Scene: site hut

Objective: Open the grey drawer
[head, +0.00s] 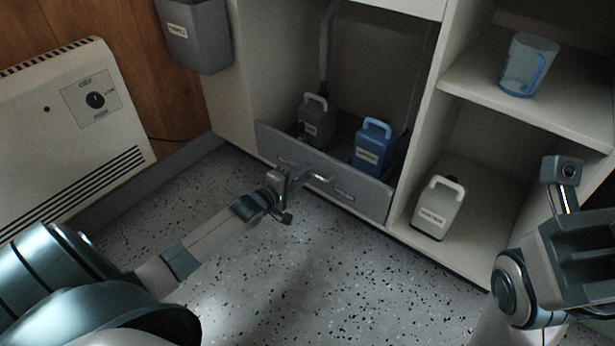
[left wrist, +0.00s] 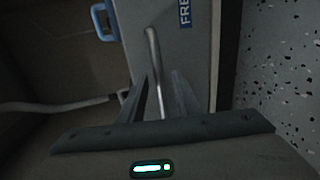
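The grey drawer (head: 352,192) is low in the cabinet. Its front looks about flush with the cabinet edges, and its inside shows over the low front. A metal bar handle (head: 318,178) runs along the front; it also shows in the left wrist view (left wrist: 153,50). My left gripper (head: 290,175) is at the handle's left part. In the left wrist view its two fingers (left wrist: 164,90) stand apart, with the bar between them and a gap beside it. Part of my right arm is at the right edge of the head view; its fingertips cannot be made out.
A dark grey canister (head: 318,122) and a blue canister (head: 373,148) stand behind the drawer front. A white canister (head: 437,208) is in the right compartment, a clear blue cup (head: 527,65) on the shelf above. A heater (head: 70,130) stands left. The speckled floor in front is clear.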

